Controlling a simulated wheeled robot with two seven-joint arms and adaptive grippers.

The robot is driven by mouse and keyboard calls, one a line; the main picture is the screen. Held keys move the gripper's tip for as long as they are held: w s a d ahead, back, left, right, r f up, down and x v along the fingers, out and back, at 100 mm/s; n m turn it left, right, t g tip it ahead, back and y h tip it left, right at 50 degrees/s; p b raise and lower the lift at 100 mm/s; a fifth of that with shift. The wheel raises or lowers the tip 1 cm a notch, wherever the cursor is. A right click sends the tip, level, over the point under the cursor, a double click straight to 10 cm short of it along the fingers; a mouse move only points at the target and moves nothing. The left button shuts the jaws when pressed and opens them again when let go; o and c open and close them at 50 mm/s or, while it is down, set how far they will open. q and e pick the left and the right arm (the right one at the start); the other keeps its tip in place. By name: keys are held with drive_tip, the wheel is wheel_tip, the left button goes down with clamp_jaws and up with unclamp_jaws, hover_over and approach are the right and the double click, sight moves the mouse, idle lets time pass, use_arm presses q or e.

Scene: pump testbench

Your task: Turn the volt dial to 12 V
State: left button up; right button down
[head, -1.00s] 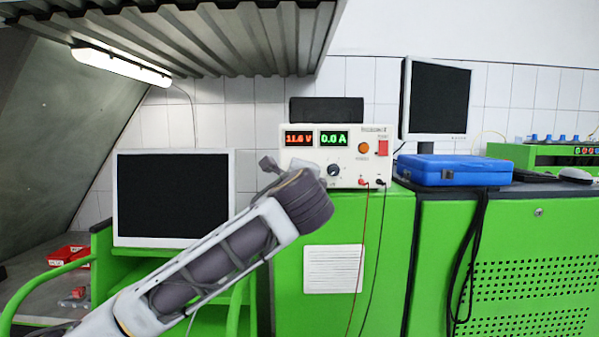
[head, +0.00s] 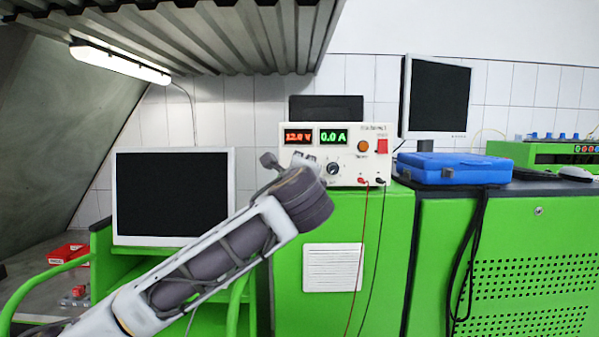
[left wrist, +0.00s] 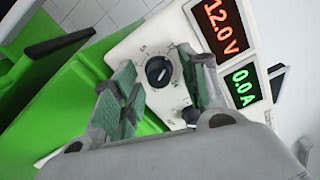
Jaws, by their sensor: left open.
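The white power supply (head: 350,180) stands on the green cabinet. Its red volt display (head: 298,137) reads 12.0 V, as it does in the left wrist view (left wrist: 221,26). The black volt dial (left wrist: 158,71) shows between the two green-padded fingers of my left gripper (left wrist: 157,68), with visible gaps on both sides. My left gripper (head: 303,158) is open in front of the panel and hides the volt dial in the head view. A second black dial (head: 333,168) sits under the green display (head: 333,136), which reads 0.0 A. My right gripper is not in view.
A blue case (head: 453,170) lies right of the supply, with a monitor (head: 436,98) behind it. Another monitor (head: 172,195) stands at left. Red and black leads hang down the green cabinet (head: 388,265) front.

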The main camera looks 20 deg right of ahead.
use_arm(q)
drive_tip(key=shift+s+a, duration=0.1)
drive_tip(key=shift+s, duration=0.1)
drive_tip(key=v, duration=1.1)
drive_tip(key=shift+s, duration=0.25)
drive_tip(key=shift+a, duration=0.1)
idle(0.4)
